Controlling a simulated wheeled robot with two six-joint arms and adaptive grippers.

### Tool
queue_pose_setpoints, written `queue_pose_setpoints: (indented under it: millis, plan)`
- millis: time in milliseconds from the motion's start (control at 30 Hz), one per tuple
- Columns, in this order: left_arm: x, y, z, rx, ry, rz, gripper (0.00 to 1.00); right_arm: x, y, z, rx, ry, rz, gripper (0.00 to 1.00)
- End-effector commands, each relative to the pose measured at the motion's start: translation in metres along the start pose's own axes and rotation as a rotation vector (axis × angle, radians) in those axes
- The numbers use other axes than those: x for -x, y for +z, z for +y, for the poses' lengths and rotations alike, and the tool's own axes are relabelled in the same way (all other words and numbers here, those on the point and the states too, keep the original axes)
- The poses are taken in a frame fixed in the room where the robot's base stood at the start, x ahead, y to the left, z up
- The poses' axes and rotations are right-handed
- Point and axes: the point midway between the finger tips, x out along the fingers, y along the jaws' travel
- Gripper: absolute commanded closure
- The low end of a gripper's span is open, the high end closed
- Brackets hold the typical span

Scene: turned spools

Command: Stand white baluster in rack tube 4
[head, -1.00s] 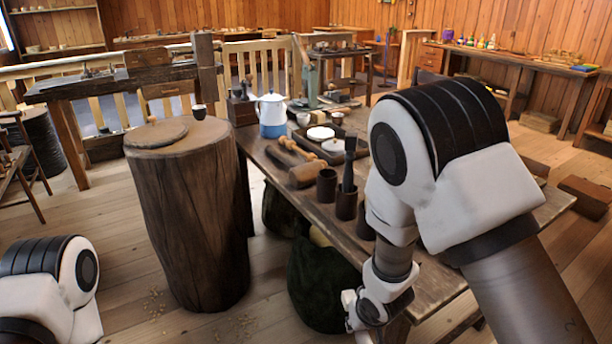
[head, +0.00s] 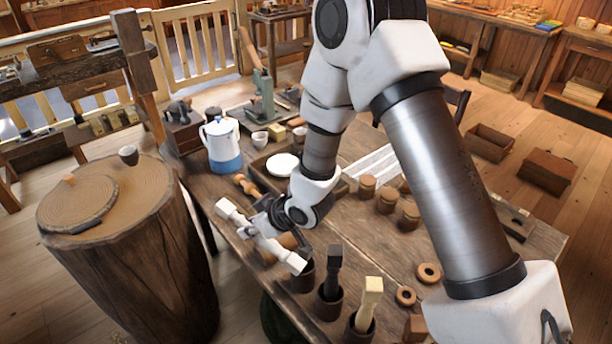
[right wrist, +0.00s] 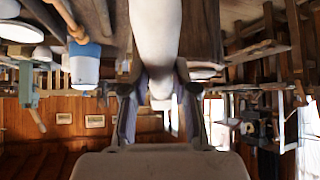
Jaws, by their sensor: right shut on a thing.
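The white baluster (head: 286,256) is a turned piece with square ends. It lies tilted across the jaws of my right gripper (head: 262,230), which is shut on it above the table's near edge. In the right wrist view the white baluster (right wrist: 155,35) fills the top middle, between the fingers. Dark rack tubes stand along the table edge: a far tube (head: 302,277) just beyond the baluster's lower end, a middle tube (head: 328,304) holding a dark piece, and a near tube (head: 358,331) holding a pale yellow piece. I cannot tell which is tube 4. My left gripper is out of view.
A blue-and-white pot (head: 222,148) stands at the table's far left corner. Wooden jars (head: 387,200) and rings (head: 428,273) lie to the right of the tubes. A large stump (head: 140,260) stands left of the table (head: 350,265). The air between stump and table is open.

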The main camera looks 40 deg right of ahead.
Motion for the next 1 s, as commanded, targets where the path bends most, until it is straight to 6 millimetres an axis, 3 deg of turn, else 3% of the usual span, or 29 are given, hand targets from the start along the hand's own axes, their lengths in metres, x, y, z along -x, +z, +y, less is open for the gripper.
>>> queue_pose_setpoints:
  millis: [33, 200, 400, 567, 667, 800, 1000]
  plan:
    - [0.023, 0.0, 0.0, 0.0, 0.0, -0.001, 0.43, 0.026, -0.026, 0.008, 0.027, -0.048, 0.098, 1.0]
    - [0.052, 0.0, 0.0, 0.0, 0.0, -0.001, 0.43, 0.091, -0.074, 0.023, 0.125, -0.206, 0.43, 1.0]
    - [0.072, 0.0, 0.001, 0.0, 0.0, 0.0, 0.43, 0.153, -0.092, 0.034, 0.149, -0.321, 0.684, 1.0]
    - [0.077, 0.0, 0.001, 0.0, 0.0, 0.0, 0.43, 0.189, -0.091, 0.04, 0.143, -0.381, 0.836, 1.0]
    - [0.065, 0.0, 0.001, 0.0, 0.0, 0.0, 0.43, 0.2, -0.078, 0.042, 0.131, -0.413, 0.931, 1.0]
    - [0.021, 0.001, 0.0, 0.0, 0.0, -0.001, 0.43, 0.188, -0.04, 0.043, 0.113, -0.445, 1.051, 1.0]
    - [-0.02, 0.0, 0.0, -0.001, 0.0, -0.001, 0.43, 0.169, -0.006, 0.043, 0.097, -0.46, 1.133, 1.0]
